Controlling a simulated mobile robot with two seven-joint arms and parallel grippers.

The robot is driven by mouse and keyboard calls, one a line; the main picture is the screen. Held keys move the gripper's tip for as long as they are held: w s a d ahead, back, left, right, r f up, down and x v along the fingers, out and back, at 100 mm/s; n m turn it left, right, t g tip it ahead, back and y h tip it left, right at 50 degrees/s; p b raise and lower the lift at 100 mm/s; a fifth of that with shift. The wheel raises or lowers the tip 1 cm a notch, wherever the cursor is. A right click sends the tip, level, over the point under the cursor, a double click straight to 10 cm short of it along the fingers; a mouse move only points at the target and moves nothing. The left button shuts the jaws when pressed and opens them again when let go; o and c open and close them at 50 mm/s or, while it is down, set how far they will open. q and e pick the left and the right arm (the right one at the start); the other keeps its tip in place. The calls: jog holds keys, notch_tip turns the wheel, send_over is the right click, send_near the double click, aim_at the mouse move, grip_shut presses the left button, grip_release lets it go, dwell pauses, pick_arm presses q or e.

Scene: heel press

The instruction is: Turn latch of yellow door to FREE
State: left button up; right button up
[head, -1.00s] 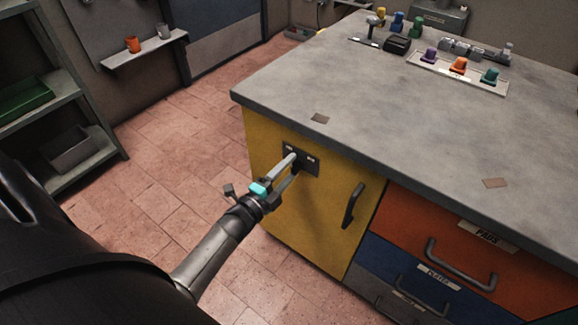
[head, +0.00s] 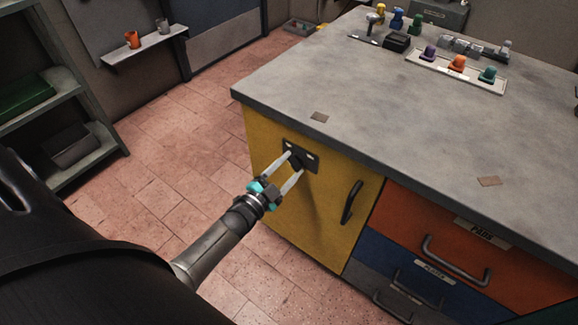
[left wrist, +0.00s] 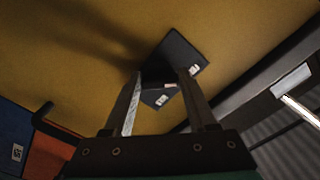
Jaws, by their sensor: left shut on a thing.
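The yellow door (head: 326,215) is at the front left of the workbench and looks closed. Near its top is a dark latch plate (head: 313,157) with small pale labels. My left gripper (head: 296,162) is shut on the dark latch knob (head: 297,160) in front of the plate. In the left wrist view the two fingers reach to the latch plate (left wrist: 181,57) and grip the knob (left wrist: 158,78) between them. The plate appears slanted there, and the label words are too small to read. My right gripper is not in view.
The door's dark handle (head: 352,202) is right of the latch. An orange drawer (head: 410,220) and a blue drawer (head: 385,260) are farther right. The grey worktop (head: 330,80) overhangs above the door. Tiled floor (head: 180,150) lies open to the left.

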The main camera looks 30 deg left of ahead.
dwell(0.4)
pick_arm(q)
jog(key=o, duration=1.4)
jog(key=shift+c, duration=0.2)
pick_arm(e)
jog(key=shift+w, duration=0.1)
pick_arm(q)
jog(key=s+a+p, duration=0.1)
jog(key=s+p, duration=0.2)
jog(key=s, duration=1.2)
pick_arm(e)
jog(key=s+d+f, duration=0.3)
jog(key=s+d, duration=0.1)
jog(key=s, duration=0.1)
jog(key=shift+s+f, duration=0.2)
pick_arm(q)
jog(key=shift+s+f, duration=0.1)
